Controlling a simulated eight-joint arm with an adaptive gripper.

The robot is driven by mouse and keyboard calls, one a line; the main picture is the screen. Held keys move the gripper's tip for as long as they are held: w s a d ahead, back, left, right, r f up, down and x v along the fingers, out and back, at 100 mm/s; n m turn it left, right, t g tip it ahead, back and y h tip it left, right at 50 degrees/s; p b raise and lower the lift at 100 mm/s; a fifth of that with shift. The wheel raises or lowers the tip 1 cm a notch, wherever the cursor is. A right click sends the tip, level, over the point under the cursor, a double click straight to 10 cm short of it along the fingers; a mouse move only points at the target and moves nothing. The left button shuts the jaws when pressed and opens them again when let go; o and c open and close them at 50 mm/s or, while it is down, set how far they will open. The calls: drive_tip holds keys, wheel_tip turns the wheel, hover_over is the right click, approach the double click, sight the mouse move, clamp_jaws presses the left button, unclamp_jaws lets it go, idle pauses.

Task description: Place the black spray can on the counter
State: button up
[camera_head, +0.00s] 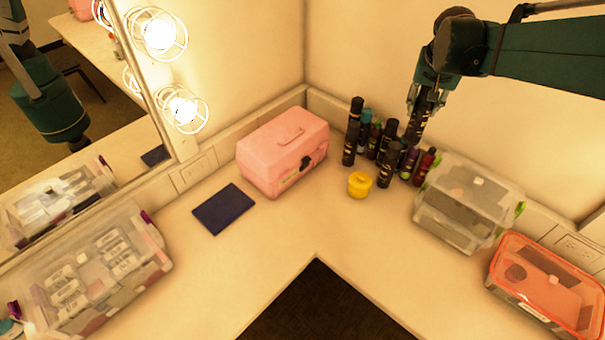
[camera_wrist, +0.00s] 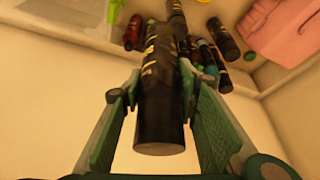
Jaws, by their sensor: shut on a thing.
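My gripper (camera_head: 422,97) is shut on a black spray can (camera_head: 418,123) with yellowish lettering. In the wrist view the can (camera_wrist: 158,112) stands between the two green finger pads, and my gripper (camera_wrist: 160,110) grips it by its sides. In the head view the can hangs at the right edge of a cluster of bottles and cans on the counter (camera_head: 330,225). I cannot tell whether the can touches its neighbours or how far it is above the counter.
Several dark cans (camera_head: 355,130) and coloured bottles stand by the wall. A yellow jar (camera_head: 359,185) is in front, a pink case (camera_head: 283,150) to the left, a clear bin (camera_head: 465,205) to the right. A dark blue flat item (camera_head: 224,208) has clear counter beside it.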

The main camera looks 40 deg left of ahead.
drive_tip(key=s+a+f+n+p, duration=0.1)
drive_tip(key=s+a+f, duration=0.2)
drive_tip(key=a+f, duration=0.35)
drive_tip(key=s+a+f, duration=0.3)
drive_tip(key=a, duration=0.7)
drive_tip(key=w+d+f+m, duration=0.2)
drive_tip(key=w+f, duration=0.5)
drive_tip(key=f, duration=0.1)
drive_tip(key=shift+w+d+f+m+h, duration=0.15)
drive_tip(key=shift+m+h, duration=0.25)
drive_tip(key=shift+f, duration=0.1)
wheel_tip(320, 180, down, 6)
